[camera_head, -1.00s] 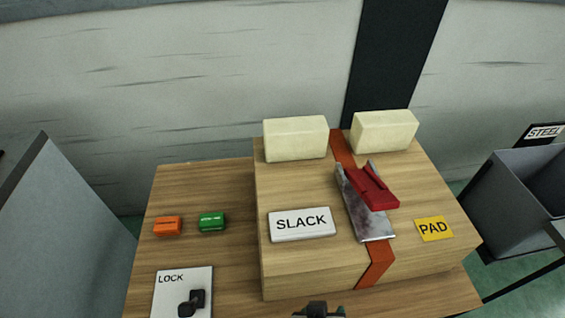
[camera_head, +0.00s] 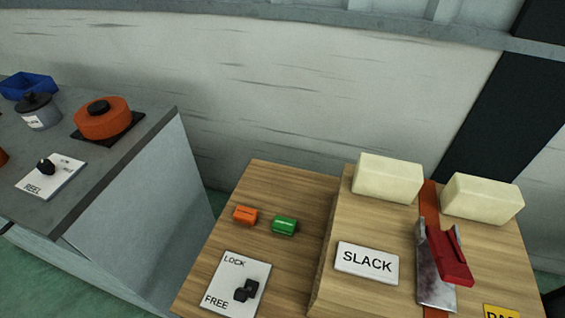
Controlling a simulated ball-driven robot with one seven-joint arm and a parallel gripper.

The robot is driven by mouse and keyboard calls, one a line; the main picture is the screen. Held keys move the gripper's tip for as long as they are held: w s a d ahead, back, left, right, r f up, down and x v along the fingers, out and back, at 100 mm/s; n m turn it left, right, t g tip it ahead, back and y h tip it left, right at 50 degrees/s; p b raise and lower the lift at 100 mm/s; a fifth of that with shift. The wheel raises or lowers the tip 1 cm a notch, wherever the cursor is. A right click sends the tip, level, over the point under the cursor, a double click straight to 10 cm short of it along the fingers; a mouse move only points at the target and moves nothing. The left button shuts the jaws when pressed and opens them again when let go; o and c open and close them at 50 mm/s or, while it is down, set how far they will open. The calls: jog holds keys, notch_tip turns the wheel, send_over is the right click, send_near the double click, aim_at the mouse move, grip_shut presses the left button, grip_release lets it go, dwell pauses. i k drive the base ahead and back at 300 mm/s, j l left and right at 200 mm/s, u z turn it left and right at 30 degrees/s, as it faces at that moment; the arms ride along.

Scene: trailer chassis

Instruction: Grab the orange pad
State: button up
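A small orange block (camera_head: 245,215) lies on the lower wooden surface (camera_head: 300,183), left of a similar green block (camera_head: 284,225). It may be the orange pad, but its label is too small to read. A yellow plate (camera_head: 500,312), cut off at the bottom edge, carries partly visible lettering. Two cream blocks, a left one (camera_head: 388,178) and a right one (camera_head: 482,198), sit on the raised wooden block beside an orange strap (camera_head: 429,193). My gripper is not in view.
A red-handled metal buckle (camera_head: 436,268) lies on the strap, beside a SLACK plate (camera_head: 367,262). A LOCK/FREE plate with a black knob (camera_head: 246,290) is at the front. A grey bench (camera_head: 95,185) at left holds a round orange reel (camera_head: 103,118), a grey pot (camera_head: 38,112) and a blue tray (camera_head: 28,86).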

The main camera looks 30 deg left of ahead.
aim_at(242, 214)
jog(key=j+u, duration=0.1)
jog(key=u, duration=0.35)
jog(key=i+j+u, duration=0.1)
jog(key=u, duration=0.75)
jog(key=i+u, duration=0.15)
jog(key=u, duration=0.3)
jog(key=i+j+u, duration=0.2)
jog(key=i+u, duration=0.2)
jog(key=i+z, duration=0.2)
jog(key=z, duration=0.25)
jog(key=i+j+z, duration=0.1)
jog(key=z, duration=0.3)
jog(key=i+j+z, duration=0.2)
jog(key=z, duration=0.25)
jog(key=i+j+z, duration=0.15)
jog(key=z, duration=0.25)
